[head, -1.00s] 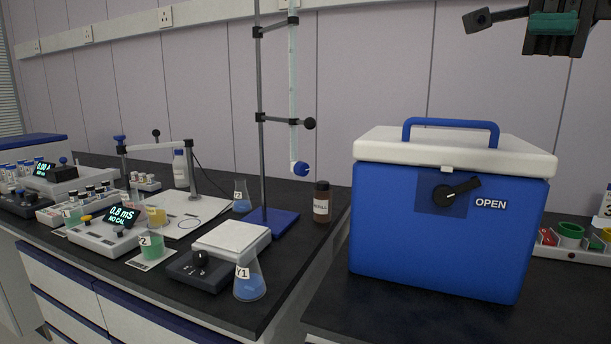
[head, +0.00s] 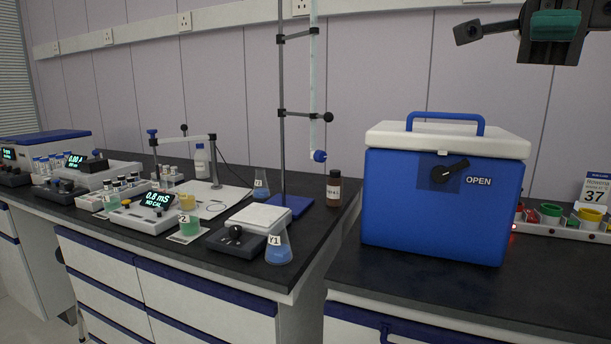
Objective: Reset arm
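My gripper (head: 553,30) shows only in part at the top right, as a dark block with a teal part and a side piece reaching left. It hangs in the air above and right of the blue cooler box (head: 435,205), apart from it. Its fingers cannot be made out clearly, and the rest of my arm is out of view. I see nothing held below it.
The left bench holds a burette stand (head: 290,207), flask Y1 (head: 278,250), a brown bottle (head: 334,190) and a meter (head: 150,213). Coloured cups (head: 551,212) stand right of the cooler. A gap separates the benches. Bare countertop (head: 430,272) lies before the cooler.

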